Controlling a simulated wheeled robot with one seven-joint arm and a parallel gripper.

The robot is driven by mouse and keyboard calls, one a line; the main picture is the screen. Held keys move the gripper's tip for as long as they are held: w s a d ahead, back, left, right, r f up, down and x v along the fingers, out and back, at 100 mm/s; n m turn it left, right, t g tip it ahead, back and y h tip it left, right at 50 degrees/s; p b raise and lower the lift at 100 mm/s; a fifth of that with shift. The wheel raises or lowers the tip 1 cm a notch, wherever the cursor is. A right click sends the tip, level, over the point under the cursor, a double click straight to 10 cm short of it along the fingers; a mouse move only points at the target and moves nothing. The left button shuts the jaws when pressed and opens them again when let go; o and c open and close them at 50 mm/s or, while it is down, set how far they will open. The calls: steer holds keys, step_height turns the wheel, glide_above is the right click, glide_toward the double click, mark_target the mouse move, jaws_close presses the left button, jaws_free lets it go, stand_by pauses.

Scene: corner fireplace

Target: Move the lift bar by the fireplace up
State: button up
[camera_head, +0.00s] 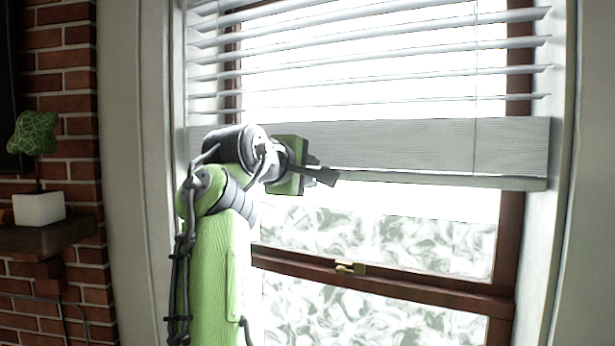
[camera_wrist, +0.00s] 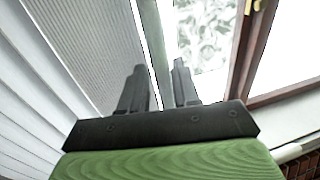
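The lift bar (camera_head: 440,182) is the pale bottom rail of the white window blind. It runs level under the stacked slats, partway down the window. In the wrist view the lift bar (camera_wrist: 150,35) runs between my two dark fingers. My gripper (camera_head: 325,178) is at the left part of the bar in the head view. In the wrist view my gripper (camera_wrist: 159,68) has its fingers apart, one on each side of the bar. I cannot tell whether either finger touches it. My arm hides the bar's left end in the head view.
Stacked slats (camera_head: 430,145) sit just above the bar, with spread slats (camera_head: 370,75) higher up. A brown window sash with a brass latch (camera_head: 350,268) is below. A brick wall (camera_head: 75,100) and a potted plant (camera_head: 38,205) on a shelf are at left.

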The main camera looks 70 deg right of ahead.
steer(key=shift+a, duration=0.1)
steer(key=b+v, duration=0.2)
steer(key=v, duration=1.3)
steer(key=shift+a, duration=0.35)
steer(key=shift+w, duration=0.1)
